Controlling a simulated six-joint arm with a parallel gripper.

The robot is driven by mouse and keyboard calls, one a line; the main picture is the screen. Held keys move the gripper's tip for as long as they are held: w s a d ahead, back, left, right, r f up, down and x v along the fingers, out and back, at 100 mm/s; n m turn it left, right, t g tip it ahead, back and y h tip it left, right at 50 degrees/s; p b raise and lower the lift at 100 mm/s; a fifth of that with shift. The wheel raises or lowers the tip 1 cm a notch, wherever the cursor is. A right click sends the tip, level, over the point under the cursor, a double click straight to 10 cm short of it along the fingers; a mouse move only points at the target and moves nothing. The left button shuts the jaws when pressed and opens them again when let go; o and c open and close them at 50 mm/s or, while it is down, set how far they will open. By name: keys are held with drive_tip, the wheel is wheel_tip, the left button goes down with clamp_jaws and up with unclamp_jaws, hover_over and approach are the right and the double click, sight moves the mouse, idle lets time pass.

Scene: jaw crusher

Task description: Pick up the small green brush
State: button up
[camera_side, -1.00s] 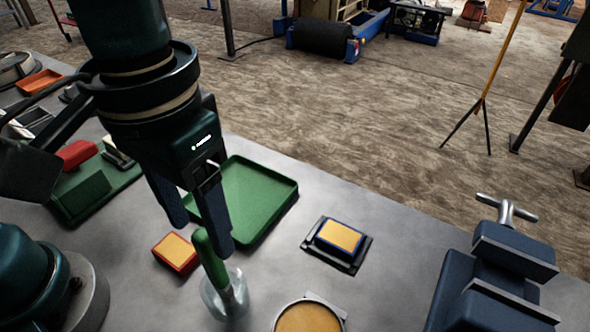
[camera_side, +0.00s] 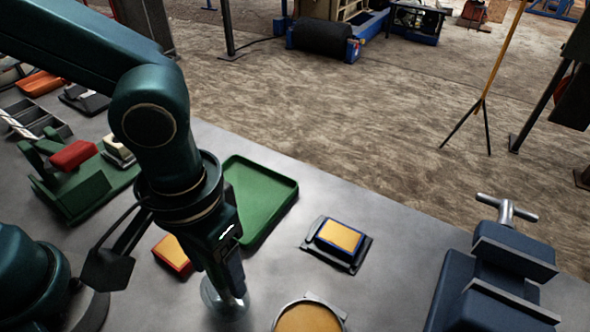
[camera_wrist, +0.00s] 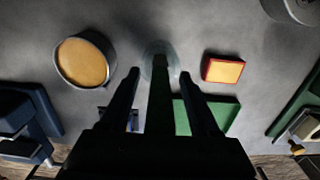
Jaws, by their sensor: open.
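The small green brush (camera_wrist: 160,98) stands in a clear glass jar (camera_wrist: 151,50); its handle shows dark green between my fingers in the wrist view. My gripper (camera_wrist: 160,73) is open, with one finger on each side of the handle and a gap visible on both sides. In the side view my gripper (camera_side: 228,284) points down just over the glass jar (camera_side: 212,299) and hides most of the brush.
A red box with a yellow top (camera_side: 172,256) is close to the left of my gripper. A green tray (camera_side: 262,203) lies behind. A blue-and-yellow block (camera_side: 339,236), a round yellow-filled dish (camera_side: 308,318) and a blue vise (camera_side: 490,282) stand to the right.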

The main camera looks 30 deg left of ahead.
clamp_jaws()
